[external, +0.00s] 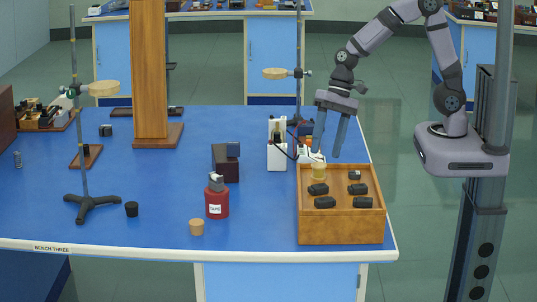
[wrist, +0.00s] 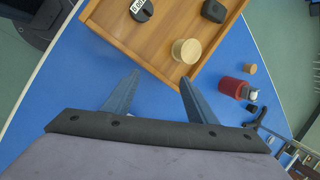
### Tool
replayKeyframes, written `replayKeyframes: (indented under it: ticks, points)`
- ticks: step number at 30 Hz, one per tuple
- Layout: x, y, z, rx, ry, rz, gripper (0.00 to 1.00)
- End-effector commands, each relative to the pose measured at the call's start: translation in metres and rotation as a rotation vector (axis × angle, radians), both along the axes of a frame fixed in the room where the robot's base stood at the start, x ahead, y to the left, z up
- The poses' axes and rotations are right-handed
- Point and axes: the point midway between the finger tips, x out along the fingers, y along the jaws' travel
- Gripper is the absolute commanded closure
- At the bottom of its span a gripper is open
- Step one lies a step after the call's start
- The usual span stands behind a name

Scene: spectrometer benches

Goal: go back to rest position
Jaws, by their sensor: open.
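My gripper (external: 329,138) is open and empty in the external view. Its two blue-grey fingers point down above the back edge of the wooden tray (external: 340,229). In the wrist view my gripper (wrist: 156,88) shows both fingers spread apart, with only blue bench between them. The tray's rim runs just beyond the fingertips there. A pale cork-coloured cylinder (wrist: 186,50) stands at the tray's near corner, apart from the fingers. It also shows in the external view (external: 318,172), at the tray's back left corner.
The tray holds several black pieces (external: 325,202). A red tape bottle (external: 216,203) and a cork (external: 196,228) stand left of it. A white device (external: 277,150) with cables stands behind, close to my gripper. A wooden post (external: 150,75) rises further left. The bench's front middle is mostly clear.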

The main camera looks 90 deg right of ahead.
Motion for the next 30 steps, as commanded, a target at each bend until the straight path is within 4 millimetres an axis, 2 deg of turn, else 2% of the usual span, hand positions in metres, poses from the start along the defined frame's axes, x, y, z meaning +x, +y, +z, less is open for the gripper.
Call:
replayKeyframes:
  ticks: [3,9,12,15,19,30]
  points:
    - [-0.038,-0.019,-0.006,-0.174,-0.023,0.266,0.48]
    - [-0.090,-0.052,-0.010,-0.410,-0.030,0.694,0.48]
    - [-0.123,-0.054,-0.013,-0.438,0.002,0.871,0.48]
    - [-0.143,-0.052,-0.015,-0.432,0.026,0.958,0.48]
    - [-0.153,-0.051,-0.017,-0.427,0.038,1.001,0.48]
    - [-0.154,-0.051,-0.018,-0.425,0.040,1.005,0.48]
